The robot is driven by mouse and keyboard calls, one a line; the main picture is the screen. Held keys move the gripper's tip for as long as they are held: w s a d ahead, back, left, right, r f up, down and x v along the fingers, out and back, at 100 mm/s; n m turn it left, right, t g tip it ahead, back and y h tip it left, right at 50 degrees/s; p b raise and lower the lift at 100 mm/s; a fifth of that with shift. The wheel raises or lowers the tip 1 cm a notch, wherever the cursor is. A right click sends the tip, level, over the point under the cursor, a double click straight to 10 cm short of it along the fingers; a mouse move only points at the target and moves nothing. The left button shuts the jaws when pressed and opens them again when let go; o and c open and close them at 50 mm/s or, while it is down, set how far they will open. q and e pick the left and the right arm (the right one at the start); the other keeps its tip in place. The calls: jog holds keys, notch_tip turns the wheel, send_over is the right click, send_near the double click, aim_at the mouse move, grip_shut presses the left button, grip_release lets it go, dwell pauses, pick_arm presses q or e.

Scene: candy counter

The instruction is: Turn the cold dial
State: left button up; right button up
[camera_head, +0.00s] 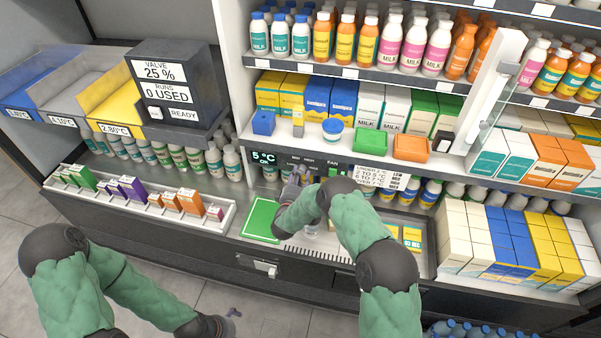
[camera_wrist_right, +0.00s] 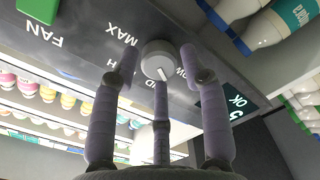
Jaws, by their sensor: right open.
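The cold dial (camera_wrist_right: 157,58) is a round pale grey knob on the dark panel. In the right wrist view it sits between the spread fingers of my right gripper (camera_wrist_right: 160,72), with a clear gap to the side fingers. I cannot tell if the lower finger touches it. Its printed label is partly hidden by the fingers. In the head view my right gripper (camera_head: 297,176) is open at the panel and hides the dial. My left gripper (camera_head: 215,327) is low at the bottom edge, away from the panel, its fingers unclear.
A display reading 5 °C (camera_head: 263,158) is left of the dial area. Printed MAX and FAN labels show on the panel. Bottles (camera_head: 233,163) stand at left, a green board (camera_head: 262,218) lies below, and stacked cartons (camera_head: 467,240) are at right. A shelf with boxes hangs above.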

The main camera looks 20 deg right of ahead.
jog(key=shift+p+v, duration=0.7)
jog(key=shift+v, duration=1.45)
jog(key=s+a+f+m+g+y, duration=0.2)
jog(key=s+a+f+g+y, duration=0.15)
jog(key=s+f, duration=0.3)
jog(key=s+a+f+m+g+y, duration=0.2)
jog(key=s+a+f+g+y, duration=0.1)
jog(key=s+f+y, duration=0.3)
jog(key=s+a+m+g+y, duration=0.2)
jog(key=s+m+g, duration=0.1)
jog(key=s, duration=1)
jog(key=s+a+m+g+y, duration=0.1)
jog(key=s+a+m+g, duration=0.2)
jog(key=s, duration=1)
jog(key=shift+s+g+y, duration=0.2)
jog(key=shift+g+y, duration=0.15)
jog(key=shift+g, duration=0.9)
